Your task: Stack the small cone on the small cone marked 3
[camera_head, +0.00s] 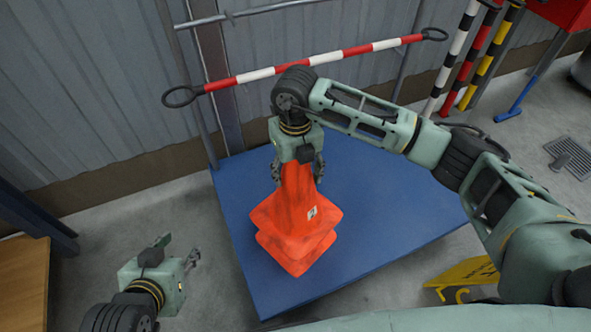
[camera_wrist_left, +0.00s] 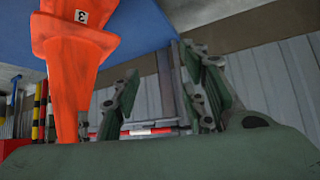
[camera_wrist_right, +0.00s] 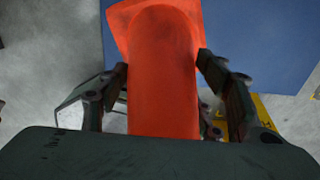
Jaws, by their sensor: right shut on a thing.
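Two orange cones stand one over the other on a blue platform (camera_head: 380,215). My right gripper (camera_head: 297,172) is shut around the body of the small cone (camera_head: 288,205), which also fills the middle of the right wrist view (camera_wrist_right: 163,75). The small cone marked 3 (camera_head: 297,268) is beneath, mostly hidden, its base edge showing just under the upper base. I cannot tell whether the upper cone rests fully on it. The left wrist view shows a white label with a 3 near the bases. My left gripper (camera_head: 180,250) is open and empty, left of the platform.
A red-and-white bar (camera_head: 320,58) runs behind the platform before a corrugated wall. Striped posts (camera_head: 483,60) stand at the back right. A yellow sign (camera_head: 468,271) lies near my right arm. A wooden surface (camera_head: 24,283) is at the left. The platform's right side is clear.

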